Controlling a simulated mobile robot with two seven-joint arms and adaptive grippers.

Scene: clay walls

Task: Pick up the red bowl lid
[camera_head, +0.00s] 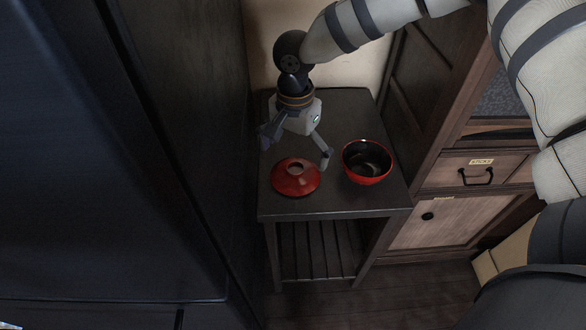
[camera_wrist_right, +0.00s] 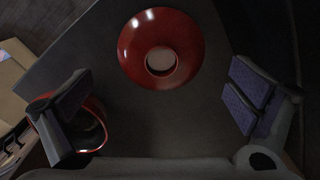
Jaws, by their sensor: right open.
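The red bowl lid (camera_head: 296,177) lies on the small dark table, its ring-shaped knob facing up. In the right wrist view the lid (camera_wrist_right: 160,48) sits at the top, beyond the fingertips and between their two lines. My right gripper (camera_head: 297,148) is open and empty above the table, just behind the lid and apart from it. Its two fingers also show spread wide in the right wrist view (camera_wrist_right: 158,100). The red bowl (camera_head: 367,162), black inside, stands upright to the right of the lid. In the wrist view one finger partly hides the bowl (camera_wrist_right: 93,128). My left gripper is not seen.
The small dark table (camera_head: 333,206) has a slatted lower shelf. A tall dark cabinet (camera_head: 110,160) stands close on the left. A wooden cabinet with drawers (camera_head: 470,172) stands on the right, and a pale wall is behind. The tabletop holds only the lid and bowl.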

